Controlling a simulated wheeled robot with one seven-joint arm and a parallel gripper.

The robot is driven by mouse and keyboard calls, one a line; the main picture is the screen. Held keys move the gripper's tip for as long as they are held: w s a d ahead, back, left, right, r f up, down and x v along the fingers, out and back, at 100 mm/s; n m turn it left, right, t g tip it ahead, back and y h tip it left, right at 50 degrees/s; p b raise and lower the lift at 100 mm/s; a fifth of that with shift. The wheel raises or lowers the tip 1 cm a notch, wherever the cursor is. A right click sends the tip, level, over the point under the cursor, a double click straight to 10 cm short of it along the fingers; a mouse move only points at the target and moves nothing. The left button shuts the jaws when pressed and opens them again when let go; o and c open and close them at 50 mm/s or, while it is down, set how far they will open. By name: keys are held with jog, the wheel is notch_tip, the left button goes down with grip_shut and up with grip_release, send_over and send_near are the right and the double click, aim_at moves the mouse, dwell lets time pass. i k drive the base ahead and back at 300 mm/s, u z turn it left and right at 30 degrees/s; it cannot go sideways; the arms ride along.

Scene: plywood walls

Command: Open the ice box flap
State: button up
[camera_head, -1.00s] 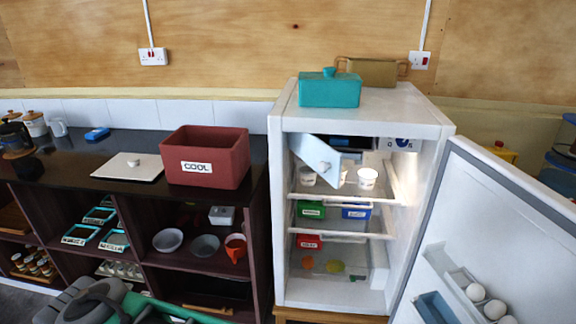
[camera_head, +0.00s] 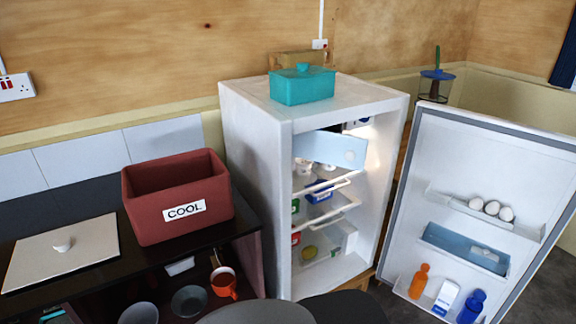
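The ice box flap (camera_head: 325,150) is a pale blue panel with a round white knob (camera_head: 350,156) near its right end. It sits at the top inside the open white fridge (camera_head: 257,190). From this angle I cannot tell how far it stands open; a dark gap and some items show above its right end. Dark rounded parts at the bottom edge look like my own arm. My gripper's fingers are not in view.
The fridge door (camera_head: 405,190) stands wide open to the right, with eggs and bottles in its racks. A teal lidded box (camera_head: 302,84) stands on the fridge. A red "COOL" box (camera_head: 150,215) and a white lid (camera_head: 35,255) lie on the dark counter to the left.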

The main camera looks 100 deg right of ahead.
aim_at(329, 149)
jog(key=z, duration=0.05)
jog(key=i, duration=0.45)
jog(key=z, duration=3.1)
